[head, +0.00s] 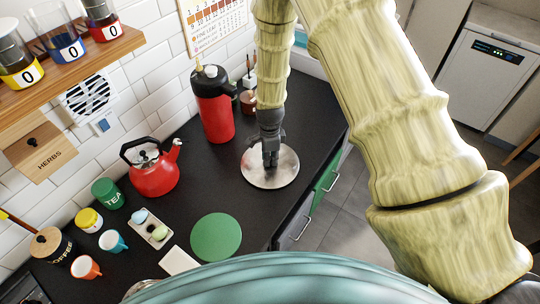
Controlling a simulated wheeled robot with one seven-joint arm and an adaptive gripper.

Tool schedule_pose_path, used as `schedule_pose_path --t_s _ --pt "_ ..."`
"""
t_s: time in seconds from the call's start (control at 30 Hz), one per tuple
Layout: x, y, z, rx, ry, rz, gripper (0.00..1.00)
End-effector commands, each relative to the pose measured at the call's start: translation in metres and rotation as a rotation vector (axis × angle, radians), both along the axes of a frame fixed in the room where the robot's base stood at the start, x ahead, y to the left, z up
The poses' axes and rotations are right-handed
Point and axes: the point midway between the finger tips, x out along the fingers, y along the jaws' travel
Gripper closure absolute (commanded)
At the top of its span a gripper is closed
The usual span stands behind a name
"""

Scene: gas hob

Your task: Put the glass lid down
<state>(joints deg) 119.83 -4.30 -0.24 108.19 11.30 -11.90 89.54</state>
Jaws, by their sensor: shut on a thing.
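A round silvery lid (285,174) shows at the right part of the black counter, by the front edge. From this view I cannot tell whether it rests on the counter or is held just above it. My gripper (269,163) points down over the middle of the lid and is shut on it. The knob is hidden by the fingers.
A red and black flask (216,115) stands close behind the lid, to the left. A red kettle (153,172), a green disc (216,237), cups and canisters occupy the counter further left. The black counter (200,198) is bare between the kettle and the lid.

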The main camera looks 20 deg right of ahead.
Motion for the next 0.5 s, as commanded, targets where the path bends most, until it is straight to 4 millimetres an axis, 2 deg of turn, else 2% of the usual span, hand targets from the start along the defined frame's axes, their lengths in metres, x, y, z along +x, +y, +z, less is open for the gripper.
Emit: schedule_pose_path --t_s 0.5 --pt "-0.0002 0.0001 -0.0067 0.0 0.0 -0.001 1.0"
